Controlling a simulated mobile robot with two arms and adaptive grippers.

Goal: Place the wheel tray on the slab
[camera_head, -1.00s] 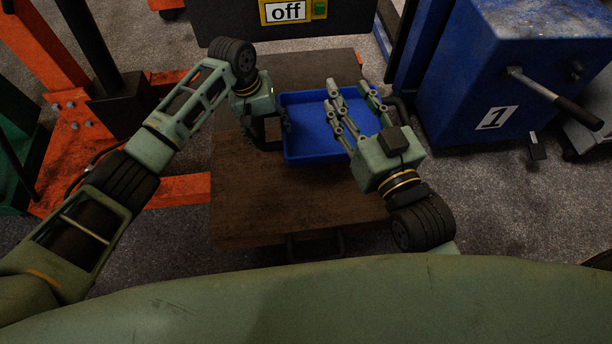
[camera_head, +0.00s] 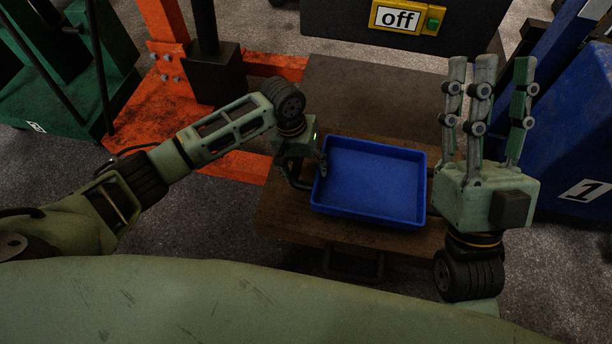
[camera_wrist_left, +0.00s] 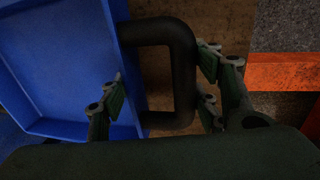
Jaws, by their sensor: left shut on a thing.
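The wheel tray (camera_head: 370,182) is a shallow, empty blue tray with black side handles. In the head view it lies over the brown slab (camera_head: 285,216); I cannot tell whether it rests on it. My left gripper (camera_head: 316,166) is at the tray's left side, shut on the left handle. In the left wrist view, the black handle (camera_wrist_left: 184,75) runs between the fingers (camera_wrist_left: 165,92), with the blue tray (camera_wrist_left: 60,70) to the left. My right gripper (camera_head: 488,75) is open and empty, right of the tray, its fingers pointing up in the picture.
An orange steel frame (camera_head: 150,128) stands left of the slab. A dark box with a yellow "off" sign (camera_head: 397,18) is behind it. A blue machine marked 1 (camera_head: 572,150) is at the right. Grey floor (camera_head: 235,228) shows around the slab.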

